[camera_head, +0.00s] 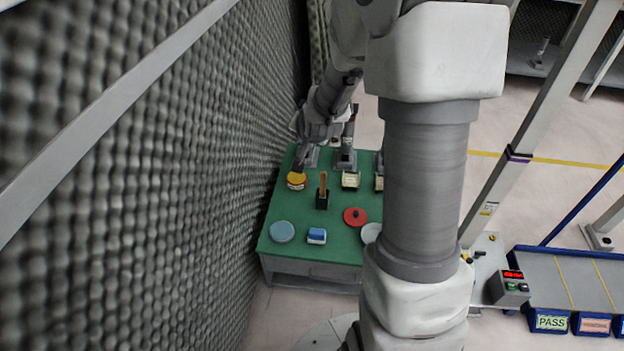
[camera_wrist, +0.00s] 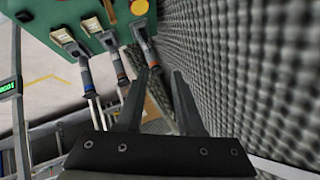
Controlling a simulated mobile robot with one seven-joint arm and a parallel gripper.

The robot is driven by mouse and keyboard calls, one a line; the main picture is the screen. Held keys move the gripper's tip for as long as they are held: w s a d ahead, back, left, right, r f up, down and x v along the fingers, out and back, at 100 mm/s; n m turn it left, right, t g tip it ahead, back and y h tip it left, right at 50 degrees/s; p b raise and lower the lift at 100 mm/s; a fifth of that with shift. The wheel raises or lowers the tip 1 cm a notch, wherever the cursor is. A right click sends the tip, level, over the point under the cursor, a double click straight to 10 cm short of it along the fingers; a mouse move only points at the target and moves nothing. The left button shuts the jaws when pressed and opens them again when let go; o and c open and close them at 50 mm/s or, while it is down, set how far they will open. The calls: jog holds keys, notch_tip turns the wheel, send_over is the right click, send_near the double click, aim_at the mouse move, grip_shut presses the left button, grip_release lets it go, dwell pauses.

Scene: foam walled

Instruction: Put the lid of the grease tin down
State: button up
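A small round tin with a yellow top and a reddish side (camera_head: 297,180), which looks like the grease tin, stands at the far left of the green table. Its yellow top shows at the upper edge of the wrist view (camera_wrist: 139,6). I cannot tell whether that top is a loose lid or part of the tin. My gripper (camera_head: 299,164) is close to the tin in the head view, just behind or above it.
The green table (camera_head: 283,207) also bears a red disc with a dark knob (camera_head: 355,217), a blue-grey disc (camera_head: 282,231), a blue and white block (camera_head: 317,236) and a dark holder (camera_head: 322,201). Devices stand along its back edge. The foam wall (camera_head: 190,150) is close on the left.

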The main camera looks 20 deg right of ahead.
jog(key=s+a+r+n+g, duration=0.1)
jog(key=s+a+r+n, duration=0.4)
jog(key=s+r, duration=0.6)
jog(key=s+a+r+n+g, duration=0.1)
jog(key=s+a+r+n, duration=0.1)
jog(key=s, duration=0.6)
jog(key=s+a+r+n+g+y, duration=0.1)
jog(key=s+a+r+n, duration=0.1)
jog(key=s, duration=0.7)
jog(key=shift+s+a+r, duration=0.3)
jog(key=shift+a+r, duration=0.05)
jog(key=shift+a, duration=0.05)
notch_tip(320, 180, up, 20)
jog(key=p, duration=2)
jog(key=shift+r, duration=0.2)
jog(key=shift+d, duration=0.1)
